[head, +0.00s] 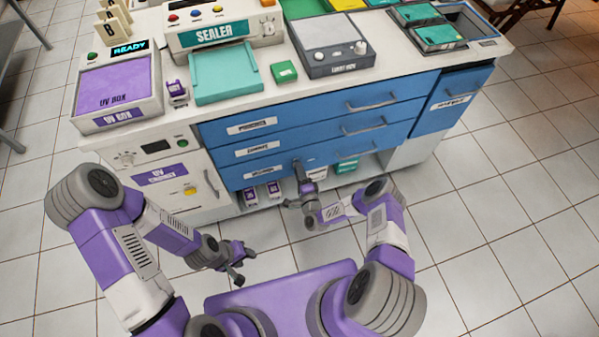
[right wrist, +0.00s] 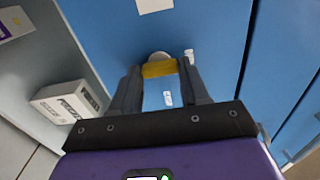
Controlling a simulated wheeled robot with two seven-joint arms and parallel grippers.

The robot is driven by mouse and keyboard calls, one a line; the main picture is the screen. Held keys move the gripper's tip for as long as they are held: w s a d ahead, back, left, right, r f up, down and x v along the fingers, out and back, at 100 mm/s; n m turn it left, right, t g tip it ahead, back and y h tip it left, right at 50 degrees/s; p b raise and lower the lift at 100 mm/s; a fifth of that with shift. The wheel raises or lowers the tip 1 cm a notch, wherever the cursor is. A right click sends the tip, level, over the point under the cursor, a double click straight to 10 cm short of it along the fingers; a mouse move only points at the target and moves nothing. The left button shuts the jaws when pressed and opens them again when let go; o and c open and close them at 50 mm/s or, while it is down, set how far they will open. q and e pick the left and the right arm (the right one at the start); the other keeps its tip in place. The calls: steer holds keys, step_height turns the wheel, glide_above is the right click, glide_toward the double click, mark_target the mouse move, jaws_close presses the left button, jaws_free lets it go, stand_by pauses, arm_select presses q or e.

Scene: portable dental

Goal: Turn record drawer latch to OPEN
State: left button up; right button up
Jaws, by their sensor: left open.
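The latch (right wrist: 160,68), a rounded grey knob with a yellow band, shows in the right wrist view against a blue drawer front (right wrist: 105,25). The fingers of my right gripper (right wrist: 162,75) stand on either side of the yellow band, spaced about its width. I cannot tell whether they press on it. Small white marks (right wrist: 189,56) lie by the latch, too small to read. In the head view my right gripper (head: 298,180) is at the lowest blue drawer (head: 275,172). My left gripper (head: 238,272) is open and empty over the floor, away from the cabinet.
The drawers have grey bar handles (head: 370,104) that stick out. Below is an open shelf with purple-and-white boxes (head: 274,189) and a teal box (head: 348,165). A white cabinet (head: 170,175) stands left of the drawers. The tiled floor (head: 480,240) at the right is clear.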

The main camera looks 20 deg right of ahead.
steer(key=o, duration=0.4)
steer(key=shift+a, duration=0.1)
steer(key=s+p, duration=0.2)
steer(key=s, duration=0.5)
steer(key=shift+s, duration=0.3)
steer(key=s+a+r+n+g+y+p, duration=0.4)
steer(key=a+r+n+g+p, duration=0.15)
steer(key=n+g, duration=0.35)
steer(key=s+r+n+g, duration=0.2)
steer(key=s+r+g, duration=0.1)
steer(key=s, duration=0.2)
steer(key=s+r+n+g+p, duration=0.1)
steer(key=s+r+n+g, duration=0.1)
steer(key=s+r, duration=0.2)
steer(key=s+r+n+g+p, duration=0.1)
steer(key=s+r+n+g, duration=0.1)
steer(key=s, duration=0.5)
steer(key=shift+s+a+r+g, duration=0.2)
steer(key=shift+r+g, duration=0.2)
steer(key=shift+r, duration=0.15)
steer(key=shift+s+a+r+g, duration=0.1)
steer(key=shift+s+r+g, duration=0.05)
steer(key=shift+r+g, duration=0.3)
